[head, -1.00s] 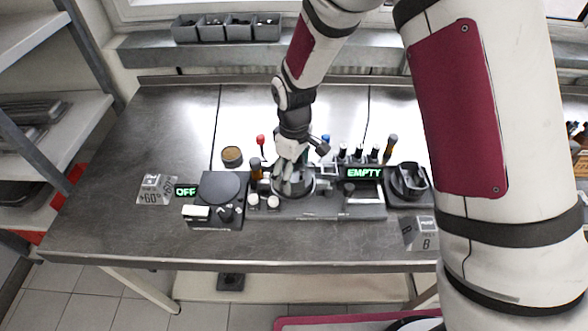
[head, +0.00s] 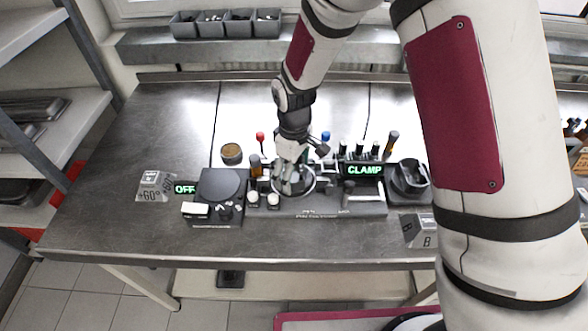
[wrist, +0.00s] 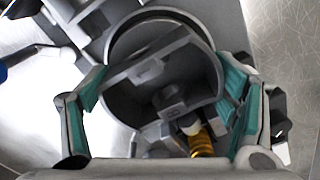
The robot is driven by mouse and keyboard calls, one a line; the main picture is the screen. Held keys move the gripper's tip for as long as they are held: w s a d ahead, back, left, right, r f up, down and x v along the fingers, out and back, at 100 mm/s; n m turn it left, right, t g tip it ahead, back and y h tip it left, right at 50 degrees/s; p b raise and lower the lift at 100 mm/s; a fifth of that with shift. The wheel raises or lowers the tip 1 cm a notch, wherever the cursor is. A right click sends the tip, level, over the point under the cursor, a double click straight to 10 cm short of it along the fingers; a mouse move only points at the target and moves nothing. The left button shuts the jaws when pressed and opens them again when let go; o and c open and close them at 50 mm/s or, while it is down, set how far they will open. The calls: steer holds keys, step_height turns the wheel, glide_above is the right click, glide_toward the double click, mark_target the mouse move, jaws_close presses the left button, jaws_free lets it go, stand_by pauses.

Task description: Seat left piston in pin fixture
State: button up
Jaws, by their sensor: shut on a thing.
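The left piston (wrist: 190,95) is a dark grey round part with an open, hollow side in the wrist view. My gripper (wrist: 164,82) has its two teal-padded fingers on either side of it and is shut on it. In the head view my gripper (head: 287,178) points down at the round seat at the left of the pin fixture (head: 325,205). The piston is mostly hidden there by the fingers. It sits in or right at the ring-shaped seat; full contact cannot be made out. The fixture's display (head: 363,170) reads CLAMP.
A heater-like unit with a round black plate (head: 221,185) stands left, its display (head: 185,188) reading OFF. A dark cup-shaped holder (head: 408,180) stands right. Upright tools (head: 370,150) line the back. A small brown round tin (head: 232,153) is behind. The left bench is mostly clear.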

steer(key=o, duration=1.5)
steer(key=shift+o, duration=0.2)
steer(key=shift+r, duration=0.1)
steer(key=shift+r+p, duration=0.8)
steer(key=shift+r, duration=2.25)
